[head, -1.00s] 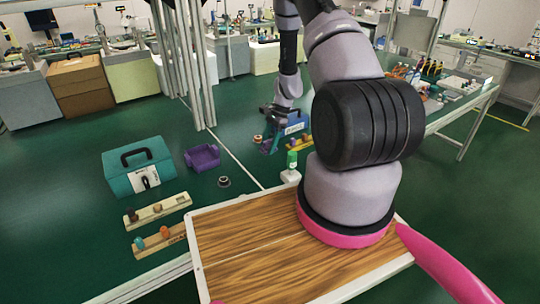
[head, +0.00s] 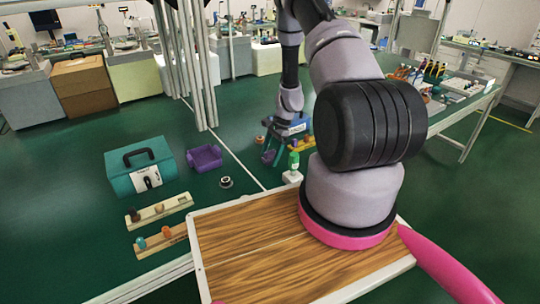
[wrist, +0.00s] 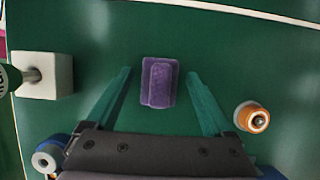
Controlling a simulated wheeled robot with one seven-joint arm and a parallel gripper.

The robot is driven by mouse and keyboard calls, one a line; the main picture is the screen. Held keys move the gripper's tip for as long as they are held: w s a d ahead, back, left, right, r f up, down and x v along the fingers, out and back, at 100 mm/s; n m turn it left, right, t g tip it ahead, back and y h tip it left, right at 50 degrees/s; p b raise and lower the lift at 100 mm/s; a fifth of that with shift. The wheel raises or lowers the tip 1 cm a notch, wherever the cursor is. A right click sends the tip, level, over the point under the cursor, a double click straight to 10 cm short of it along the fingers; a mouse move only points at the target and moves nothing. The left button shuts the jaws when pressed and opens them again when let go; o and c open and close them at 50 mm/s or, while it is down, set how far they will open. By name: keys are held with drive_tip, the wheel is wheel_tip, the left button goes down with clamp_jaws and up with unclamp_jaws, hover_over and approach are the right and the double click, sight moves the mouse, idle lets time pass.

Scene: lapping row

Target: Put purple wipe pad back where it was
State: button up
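The purple wipe pad (wrist: 159,82) lies flat on the green surface in the wrist view, centred between my fingers. My gripper (wrist: 158,74) is open, its two teal fingers apart, with a clear gap on each side of the pad. In the head view my gripper (head: 272,158) is low over the green surface, just left of the green-capped bottle. The pad cannot be made out clearly there. A purple tray (head: 204,157) sits empty-looking on the green surface farther left.
A white block with a metal post (wrist: 45,76) stands left of the pad, and an orange-and-white round part (wrist: 252,117) stands right. In the head view, a green-capped bottle (head: 293,162), a teal toolbox (head: 140,168) and a dark ring (head: 226,182) are nearby.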

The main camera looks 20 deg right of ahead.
drive_tip(key=s+v, duration=0.1)
drive_tip(key=v, duration=1.1)
drive_tip(key=s+a+r+n+t, duration=0.1)
drive_tip(key=a+r+n, duration=0.15)
drive_tip(key=r, duration=0.75)
drive_tip(key=s+a+r+n+t+h, duration=0.1)
drive_tip(key=s+a+r, duration=0.15)
drive_tip(key=r, duration=0.65)
drive_tip(key=s+a+r+n+t, duration=0.1)
drive_tip(key=a+r+n, duration=0.15)
drive_tip(key=r, duration=0.75)
drive_tip(key=s+a+r+n+t, duration=0.2)
drive_tip(key=s+r, duration=0.4)
drive_tip(key=s, duration=0.3)
drive_tip(key=s+a+r+n+t+h, duration=0.1)
drive_tip(key=s+a+r+n+t, duration=0.2)
drive_tip(key=s+r, duration=0.4)
drive_tip(key=s, duration=0.3)
drive_tip(key=shift+a+r+n, duration=0.15)
drive_tip(key=shift+a+n, duration=0.1)
drive_tip(key=shift+n, duration=0.05)
